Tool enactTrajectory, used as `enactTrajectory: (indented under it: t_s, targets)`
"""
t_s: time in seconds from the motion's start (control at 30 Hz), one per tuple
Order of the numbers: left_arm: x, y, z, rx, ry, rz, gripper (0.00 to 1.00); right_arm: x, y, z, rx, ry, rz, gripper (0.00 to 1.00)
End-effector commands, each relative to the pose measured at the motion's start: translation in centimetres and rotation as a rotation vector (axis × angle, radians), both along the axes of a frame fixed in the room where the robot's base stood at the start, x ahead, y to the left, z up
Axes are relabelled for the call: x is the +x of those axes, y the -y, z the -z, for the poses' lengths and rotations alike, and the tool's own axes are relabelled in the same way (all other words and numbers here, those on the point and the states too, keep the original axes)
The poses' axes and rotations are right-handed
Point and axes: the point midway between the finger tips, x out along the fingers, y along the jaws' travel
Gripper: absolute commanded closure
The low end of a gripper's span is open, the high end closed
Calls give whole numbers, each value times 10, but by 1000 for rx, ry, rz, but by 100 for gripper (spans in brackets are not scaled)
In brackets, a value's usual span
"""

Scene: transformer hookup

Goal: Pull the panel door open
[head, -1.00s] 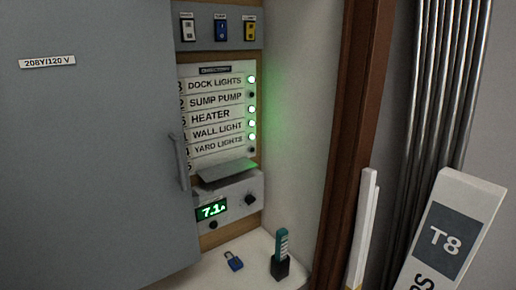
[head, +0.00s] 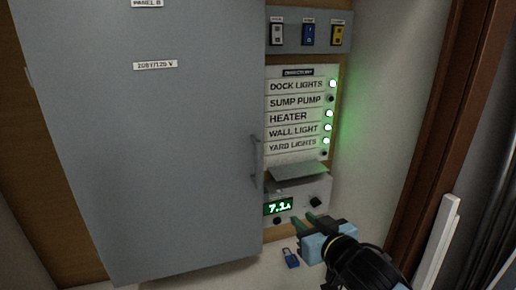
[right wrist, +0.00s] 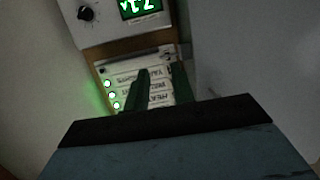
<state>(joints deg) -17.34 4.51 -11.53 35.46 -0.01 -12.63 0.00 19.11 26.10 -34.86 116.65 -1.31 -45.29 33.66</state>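The grey panel door (head: 175,130) fills the left of the head view and looks closed, flat over the wooden backing. Its slim grey handle (head: 254,160) stands upright near the door's right edge. My right gripper (head: 298,216) is low in the head view, right of and below the handle and apart from it. In the right wrist view its two dark green fingers (right wrist: 161,70) have a gap with nothing held between them. My left gripper is in neither view now.
Right of the door are a switch strip (head: 308,34), a lit directory (head: 298,115), a small shelf (head: 299,172) and a 7.1 A meter box (head: 300,200). A brown wooden post (head: 440,120) stands at right.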

Motion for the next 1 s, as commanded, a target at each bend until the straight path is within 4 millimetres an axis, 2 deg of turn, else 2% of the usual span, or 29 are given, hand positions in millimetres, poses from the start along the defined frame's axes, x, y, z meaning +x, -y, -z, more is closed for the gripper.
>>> enactTrajectory:
  t_s: [0.03, 0.1, 0.2, 0.3, 0.4, 0.53, 1.0]
  targets:
    - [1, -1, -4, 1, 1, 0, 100, -12, -11, -42, 19, 59, -35, 75]
    - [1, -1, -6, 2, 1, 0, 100, -31, -23, -82, 46, 112, -73, 75]
    - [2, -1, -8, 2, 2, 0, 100, -55, -34, -121, 77, 167, -116, 75]
    - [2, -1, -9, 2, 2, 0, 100, -71, -39, -142, 96, 197, -144, 75]
    - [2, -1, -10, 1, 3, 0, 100, -78, -43, -151, 103, 209, -157, 75]
    - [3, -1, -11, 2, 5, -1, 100, -69, -48, -153, 106, 211, -159, 75]
    - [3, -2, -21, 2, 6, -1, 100, 5, -90, -153, 104, 212, -158, 75]
